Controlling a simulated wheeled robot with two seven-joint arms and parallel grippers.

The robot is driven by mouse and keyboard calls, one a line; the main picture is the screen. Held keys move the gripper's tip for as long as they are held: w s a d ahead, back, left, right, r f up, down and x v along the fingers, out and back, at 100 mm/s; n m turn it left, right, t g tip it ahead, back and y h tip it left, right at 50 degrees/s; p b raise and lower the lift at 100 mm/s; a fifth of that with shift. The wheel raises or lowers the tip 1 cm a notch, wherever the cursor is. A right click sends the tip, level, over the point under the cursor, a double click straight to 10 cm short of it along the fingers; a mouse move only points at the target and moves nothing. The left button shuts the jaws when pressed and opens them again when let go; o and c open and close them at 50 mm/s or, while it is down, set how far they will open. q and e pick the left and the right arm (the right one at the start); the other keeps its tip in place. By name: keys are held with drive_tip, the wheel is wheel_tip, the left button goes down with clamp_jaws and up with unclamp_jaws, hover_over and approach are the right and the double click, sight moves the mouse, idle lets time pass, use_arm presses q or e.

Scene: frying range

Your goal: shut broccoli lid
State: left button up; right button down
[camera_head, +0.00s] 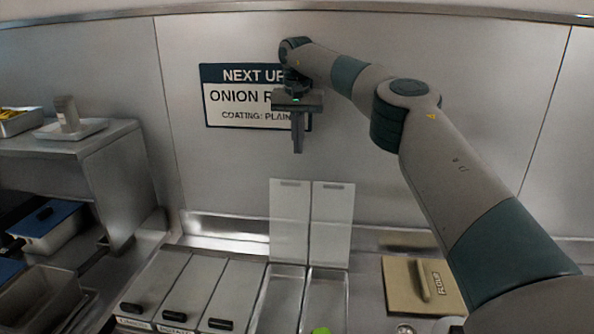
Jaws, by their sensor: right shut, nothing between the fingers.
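The right open bin (325,298) has a bit of green food (321,330) at the bottom edge of the view, which looks like broccoli. The left open bin (280,298) looks empty where it shows. My right gripper (298,150) is shut and empty, pointing down, in front of the wall sign and above the raised lids, apart from them. My left gripper is not in view.
Several bins with shut grey lids and black handles (222,323) stand left of the open ones. A tan flour lid (400,285) lies to the right. A steel shelf (85,150) with trays is at the left. The wall sign (220,100) reads "NEXT UP".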

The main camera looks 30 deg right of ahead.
wheel_tip(320, 180, down, 7)
drive_tip(key=s+a+p, duration=0.1)
drive_tip(key=s+p, duration=0.1)
drive_tip(key=p, duration=0.3)
drive_tip(key=shift+s+a, duration=0.2)
drive_tip(key=shift+a, duration=0.15)
drive_tip(key=shift+a+f, duration=0.1)
idle(0.4)
